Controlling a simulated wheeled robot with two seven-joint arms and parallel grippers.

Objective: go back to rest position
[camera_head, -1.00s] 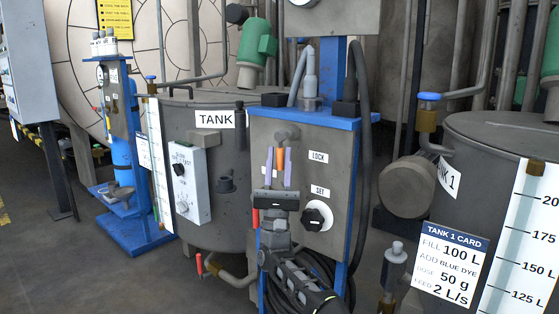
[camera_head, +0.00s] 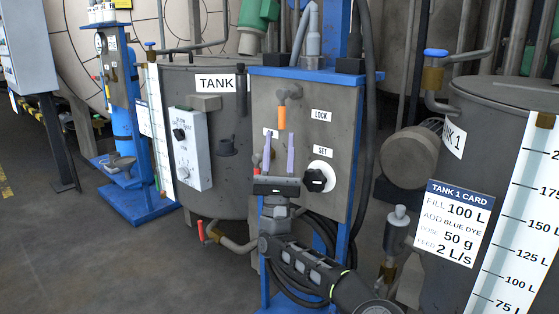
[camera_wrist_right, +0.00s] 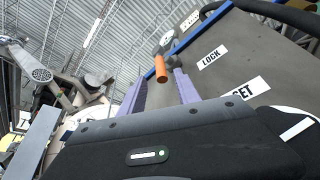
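My right gripper (camera_head: 279,155) is in front of the grey control panel (camera_head: 338,100), pointing up. Its two purple fingers stand apart with nothing between them. The orange-handled lever (camera_head: 281,117) on the panel hangs straight down, just above the fingertips and apart from them in the head view. In the right wrist view the orange handle (camera_wrist_right: 161,70) shows beyond the gap between the fingers (camera_wrist_right: 160,88). The black-and-white knob (camera_head: 318,177) under the SET label is just right of the gripper. My left gripper is in neither view.
TANK (camera_head: 212,150) stands behind the panel on the left. The Tank 1 vessel (camera_head: 490,115) with its card (camera_head: 452,225) and level scale is at right. Black hoses (camera_head: 366,130) hang beside the panel. The floor (camera_head: 90,255) at front left is clear.

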